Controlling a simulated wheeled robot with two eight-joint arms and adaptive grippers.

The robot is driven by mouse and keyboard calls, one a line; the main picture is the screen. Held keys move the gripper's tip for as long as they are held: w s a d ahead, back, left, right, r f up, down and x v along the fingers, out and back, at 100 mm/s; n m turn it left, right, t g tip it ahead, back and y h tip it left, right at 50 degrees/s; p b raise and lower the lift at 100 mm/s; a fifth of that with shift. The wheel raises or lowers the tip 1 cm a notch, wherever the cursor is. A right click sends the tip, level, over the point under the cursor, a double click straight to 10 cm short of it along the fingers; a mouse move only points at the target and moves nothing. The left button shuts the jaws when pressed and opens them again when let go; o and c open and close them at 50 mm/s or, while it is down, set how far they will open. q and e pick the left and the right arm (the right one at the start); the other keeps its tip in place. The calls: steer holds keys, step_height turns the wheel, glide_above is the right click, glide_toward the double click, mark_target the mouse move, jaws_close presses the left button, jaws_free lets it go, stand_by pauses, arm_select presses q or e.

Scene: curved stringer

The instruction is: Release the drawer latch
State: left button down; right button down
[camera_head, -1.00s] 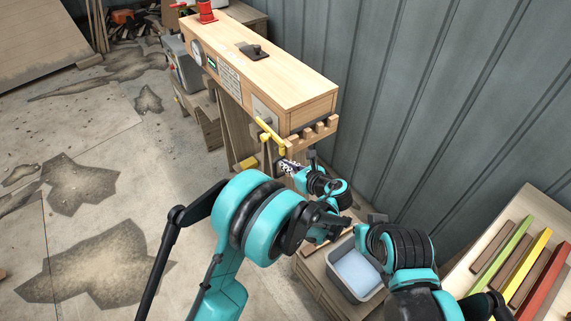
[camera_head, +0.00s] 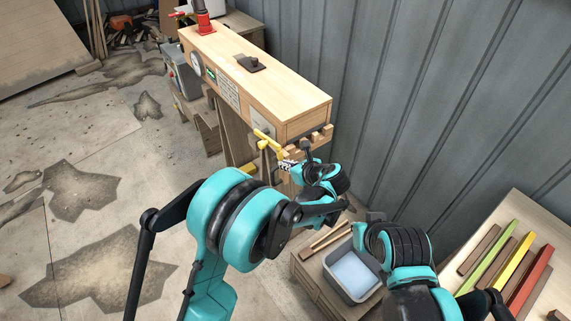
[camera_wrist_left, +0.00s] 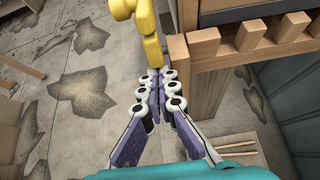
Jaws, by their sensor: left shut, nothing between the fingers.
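A yellow latch-like lever (camera_head: 268,140) sits on the near left corner of a long wooden cabinet (camera_head: 262,78). It also shows in the left wrist view (camera_wrist_left: 150,38), right in front of the fingertips. My left gripper (camera_head: 284,166) is just below and beside the lever. In the left wrist view its fingers (camera_wrist_left: 157,78) are together and empty, with tips close to the lever's lower end; I cannot tell if they touch. My right arm (camera_head: 400,250) shows at the lower right, but its gripper does not show.
A wooden comb-like rack (camera_head: 318,136) juts from the cabinet's near end, close to my left gripper. A grey tub (camera_head: 352,268) stands on a low wooden stand. Coloured bars (camera_head: 510,258) lie on a board at right. A corrugated wall (camera_head: 430,100) closes the right side.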

mark_target(280, 156)
arm_select(q)
step_height(280, 156, up, 5)
steer(key=g+p, duration=0.1)
steer(key=p, duration=0.1)
steer(key=g+h+p, duration=0.1)
steer(key=p, duration=0.1)
steer(key=shift+s+a+f+h, duration=0.1)
steer(key=shift+s+f+h, duration=0.05)
steer(key=shift+h, duration=0.15)
steer(key=r+g+h+p, duration=0.1)
steer(key=p, duration=0.1)
steer(key=w+r+g+h+p, duration=0.1)
steer(key=r+p, duration=0.1)
steer(key=a+r+g+h+p, duration=0.1)
steer(key=r+g+p, duration=0.1)
steer(key=shift+w+r, duration=0.25)
steer(key=shift+w, duration=0.1)
steer(key=shift+w+a+r+g+p, duration=0.2)
steer(key=shift+w+r+g+p, duration=0.1)
steer(key=shift+r+p, duration=0.2)
steer(key=shift+w+a+r, duration=0.25)
steer(key=shift+w+r, duration=0.05)
steer(key=shift+r, duration=0.25)
